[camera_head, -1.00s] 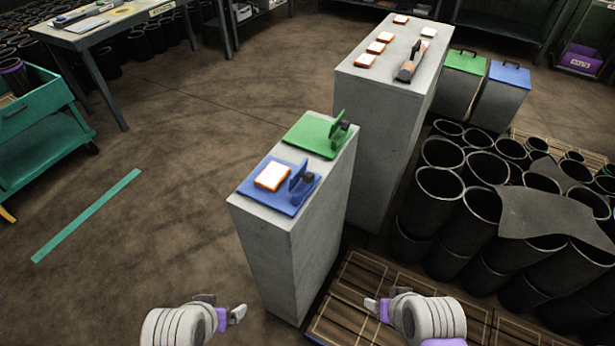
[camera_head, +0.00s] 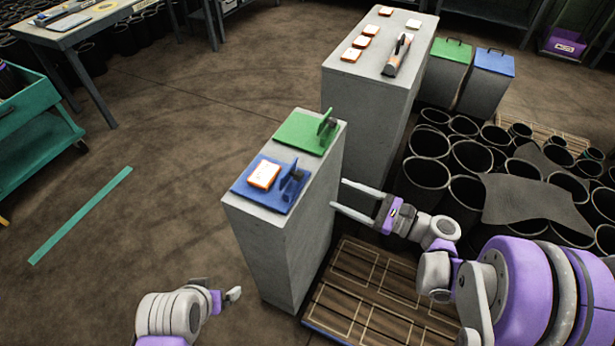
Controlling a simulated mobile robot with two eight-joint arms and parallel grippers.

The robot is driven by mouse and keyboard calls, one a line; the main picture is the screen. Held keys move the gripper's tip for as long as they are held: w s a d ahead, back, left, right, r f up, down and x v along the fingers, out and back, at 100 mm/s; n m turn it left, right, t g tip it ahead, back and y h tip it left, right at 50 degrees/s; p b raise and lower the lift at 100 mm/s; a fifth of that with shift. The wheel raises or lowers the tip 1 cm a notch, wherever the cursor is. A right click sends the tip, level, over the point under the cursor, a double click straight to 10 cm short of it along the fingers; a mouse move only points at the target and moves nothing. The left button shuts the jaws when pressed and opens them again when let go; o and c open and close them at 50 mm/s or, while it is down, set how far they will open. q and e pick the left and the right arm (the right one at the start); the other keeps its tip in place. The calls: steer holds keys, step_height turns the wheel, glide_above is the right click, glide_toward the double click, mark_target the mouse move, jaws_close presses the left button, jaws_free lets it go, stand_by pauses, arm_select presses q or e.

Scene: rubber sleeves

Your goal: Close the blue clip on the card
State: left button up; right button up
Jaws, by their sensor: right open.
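The blue clip (camera_head: 291,186) is a blue board with a raised blue lever and dark knob at its right side. It lies on the near end of a grey block. An orange-edged white card (camera_head: 263,175) lies flat on the blue board, left of the lever. The lever stands up, apart from the card. My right gripper (camera_head: 337,195) is open and empty, its two long fingers pointing left beside the block's right face, right of the blue clip. My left gripper (camera_head: 234,296) is low in front of the block; its jaws are too small to judge.
A green clip (camera_head: 312,133) with a raised lever sits behind the blue one. A taller grey block (camera_head: 368,83) behind holds several cards and a handheld tool (camera_head: 397,55). Black sleeves (camera_head: 470,160) crowd the right.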

mark_target(294, 176)
steer(key=p+x, duration=0.1)
steer(key=x, duration=0.9)
steer(key=shift+a, duration=0.25)
jaws_close()
